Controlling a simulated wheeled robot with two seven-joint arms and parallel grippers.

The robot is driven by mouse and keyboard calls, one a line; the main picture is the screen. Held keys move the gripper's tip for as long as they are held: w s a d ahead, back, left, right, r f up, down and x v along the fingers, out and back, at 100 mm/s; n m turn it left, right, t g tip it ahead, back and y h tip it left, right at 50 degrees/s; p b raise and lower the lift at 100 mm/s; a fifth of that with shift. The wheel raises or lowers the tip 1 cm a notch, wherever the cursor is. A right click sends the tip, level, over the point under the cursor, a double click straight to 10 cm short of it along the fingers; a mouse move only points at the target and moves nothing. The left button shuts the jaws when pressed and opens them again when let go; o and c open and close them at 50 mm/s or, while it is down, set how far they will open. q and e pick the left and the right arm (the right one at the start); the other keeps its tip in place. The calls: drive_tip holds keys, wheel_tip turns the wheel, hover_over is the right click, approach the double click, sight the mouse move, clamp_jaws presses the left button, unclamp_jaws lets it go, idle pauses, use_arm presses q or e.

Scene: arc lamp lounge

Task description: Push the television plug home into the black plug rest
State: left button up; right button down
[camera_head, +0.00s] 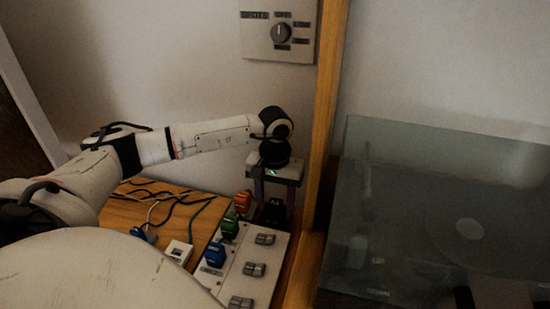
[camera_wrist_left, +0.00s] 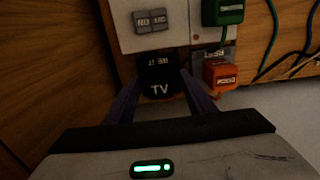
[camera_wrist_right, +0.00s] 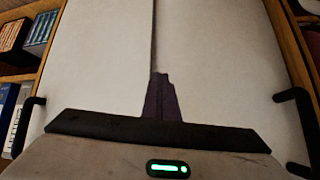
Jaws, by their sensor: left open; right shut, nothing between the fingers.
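The black television plug (camera_wrist_left: 159,88), marked TV, stands between the fingers of my left gripper (camera_wrist_left: 161,76) in the left wrist view. In the head view the plug (camera_head: 274,209) shows below the open left gripper (camera_head: 273,201), which points down at the end of the strip. The fingers are either side of the plug; I cannot tell whether they touch it. My right gripper (camera_wrist_right: 160,80) is shut and empty in the right wrist view.
An orange plug (camera_wrist_left: 220,76), a green plug (camera_wrist_left: 223,12) and a blue plug (camera_head: 214,252) stand close by on the white strip (camera_head: 238,272). Loose cables (camera_head: 160,200) lie left. A wooden post (camera_head: 325,130) rises just right of the gripper. White panels (camera_wrist_right: 100,60) face my right gripper.

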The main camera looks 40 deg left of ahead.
sight(275, 203)
use_arm(q)
wheel_tip(275, 203, up, 10)
drive_tip(key=shift+r+p, duration=0.2)
drive_tip(key=shift+p, duration=0.45)
drive_tip(key=shift+f, duration=0.1)
